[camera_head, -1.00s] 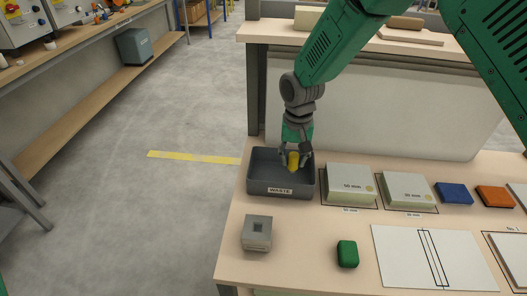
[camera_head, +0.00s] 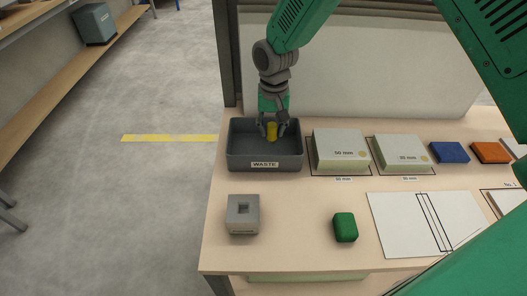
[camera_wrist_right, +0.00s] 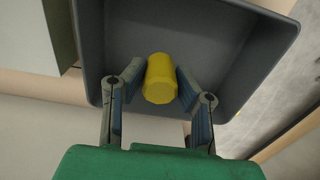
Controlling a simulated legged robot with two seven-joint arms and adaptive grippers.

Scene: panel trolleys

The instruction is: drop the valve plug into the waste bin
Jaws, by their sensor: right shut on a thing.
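The valve plug (camera_head: 272,131) is a yellow rounded piece. My right gripper (camera_head: 274,130) is shut on it, inside or just over the grey waste bin (camera_head: 264,164). In the right wrist view the plug (camera_wrist_right: 160,79) sits between the two fingers of my right gripper (camera_wrist_right: 150,84), with the bin's floor and walls (camera_wrist_right: 262,60) around it. I cannot tell whether the plug touches the bin floor. My left gripper is not in view; a green link of my arm crosses the lower right.
A grey block with a square hole (camera_head: 243,214) and a green block (camera_head: 345,227) lie in front. Pale 50 mm (camera_head: 341,150) and 30 mm blocks (camera_head: 400,153) stand right of the bin, then blue (camera_head: 450,152) and orange blocks (camera_head: 490,152). A white panel (camera_head: 425,222) lies at right.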

